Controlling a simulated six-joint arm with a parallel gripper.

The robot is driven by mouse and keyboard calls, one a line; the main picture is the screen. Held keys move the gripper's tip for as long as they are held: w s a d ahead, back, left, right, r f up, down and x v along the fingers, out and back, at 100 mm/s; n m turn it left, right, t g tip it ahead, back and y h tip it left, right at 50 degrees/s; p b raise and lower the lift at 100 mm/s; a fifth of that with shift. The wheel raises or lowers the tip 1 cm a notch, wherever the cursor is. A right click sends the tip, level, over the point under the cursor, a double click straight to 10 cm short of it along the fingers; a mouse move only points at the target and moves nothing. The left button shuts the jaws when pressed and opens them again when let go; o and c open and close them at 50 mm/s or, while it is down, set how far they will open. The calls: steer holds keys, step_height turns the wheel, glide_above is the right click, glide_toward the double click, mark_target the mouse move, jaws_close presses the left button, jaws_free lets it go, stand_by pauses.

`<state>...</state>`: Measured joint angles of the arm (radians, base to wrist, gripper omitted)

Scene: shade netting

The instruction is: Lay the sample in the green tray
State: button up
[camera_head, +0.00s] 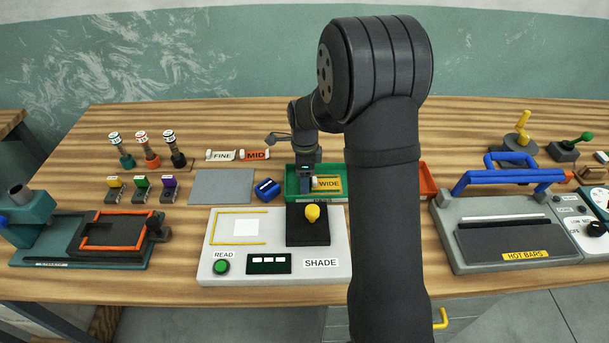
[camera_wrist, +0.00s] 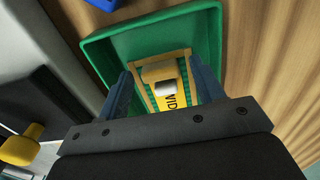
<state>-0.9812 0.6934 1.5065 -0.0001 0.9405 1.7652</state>
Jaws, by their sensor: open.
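The yellow-framed sample marked WIDE (camera_head: 329,184) lies in the green tray (camera_head: 290,188). In the wrist view the sample (camera_wrist: 178,121) rests on the floor of the tray (camera_wrist: 105,50), with a pale block on its top. My gripper (camera_head: 309,184) is down at the tray. In the wrist view its two blue-grey fingers (camera_wrist: 163,88) stand apart, one on each side of the sample. Whether either finger touches the sample I cannot tell. My arm hides part of the tray's right side in the head view.
The SHADE reader (camera_head: 218,246) with its yellow knob (camera_head: 312,213) stands just in front of the tray. A blue object (camera_head: 267,189) and a grey mat (camera_head: 222,186) are to the left. FINE (camera_head: 221,155) and MID (camera_head: 255,155) samples lie behind. An orange tray (camera_head: 429,182) is to the right.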

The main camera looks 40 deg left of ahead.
step_height(320, 180, up, 12)
steer(key=shift+r, duration=0.15)
stand_by(0.3)
steer(key=shift+f, duration=4.15)
steer(key=shift+f, duration=0.1)
